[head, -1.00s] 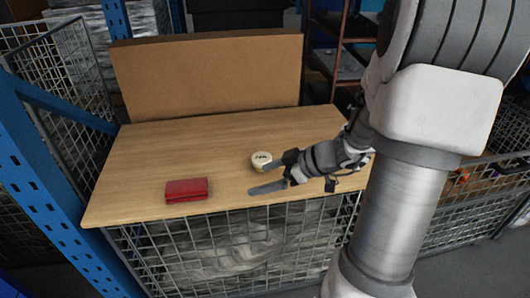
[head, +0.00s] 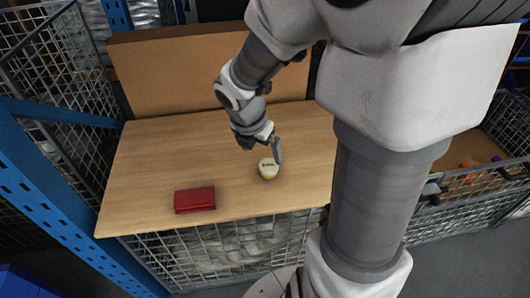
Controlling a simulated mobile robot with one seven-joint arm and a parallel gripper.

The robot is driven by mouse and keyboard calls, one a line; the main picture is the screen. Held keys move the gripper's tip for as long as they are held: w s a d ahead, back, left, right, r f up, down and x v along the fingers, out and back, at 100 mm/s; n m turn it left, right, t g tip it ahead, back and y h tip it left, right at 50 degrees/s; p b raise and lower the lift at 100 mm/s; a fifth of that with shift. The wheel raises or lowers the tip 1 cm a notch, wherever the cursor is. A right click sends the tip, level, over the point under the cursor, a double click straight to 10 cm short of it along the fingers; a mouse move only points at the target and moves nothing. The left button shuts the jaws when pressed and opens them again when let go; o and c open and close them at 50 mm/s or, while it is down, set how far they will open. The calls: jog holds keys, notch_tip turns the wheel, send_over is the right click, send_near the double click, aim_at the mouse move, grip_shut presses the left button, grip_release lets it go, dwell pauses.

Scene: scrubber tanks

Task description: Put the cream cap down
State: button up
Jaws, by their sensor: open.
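The cream cap (head: 268,170) is a small round piece with dark marking on its top. It rests on the wooden tabletop (head: 150,165), right of the middle and near the front. My gripper (head: 272,154) is directly behind and above the cap, pointing down, with one grey finger showing beside the cap's right rear edge. It is open. The other finger is mostly hidden, and I cannot tell whether the visible finger touches the cap.
A red wallet-like item (head: 194,200) lies on the table to the left of the cap. A brown board (head: 180,75) stands along the back edge. Wire mesh cages surround the table, and a blue rack post (head: 70,215) is at the left. The left tabletop is clear.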

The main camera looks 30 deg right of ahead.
jog(key=w+r+n, duration=0.1)
jog(key=w, duration=0.1)
jog(key=b, duration=0.7)
send_near(269, 165)
jog(key=shift+t, duration=0.3)
jog(key=x, duration=0.5)
jog(key=shift+s+a+f, duration=0.15)
jog(key=shift+a+f, duration=0.1)
jog(key=shift+a, duration=0.1)
jog(key=shift+d+b+x, duration=0.15)
jog(key=shift+b+x, duration=0.65)
jog(key=shift+x, duration=0.55)
jog(key=shift+d+b+x, duration=0.1)
jog(key=shift+b+x, duration=0.65)
jog(key=shift+x, duration=0.55)
jog(key=shift+s+r+h, duration=0.1)
jog(key=shift+s+h, duration=0.05)
jog(key=shift+h, duration=0.15)
jog(key=shift+c, duration=0.2)
jog(key=c, duration=1.4)
jog(key=shift+r, duration=0.15)
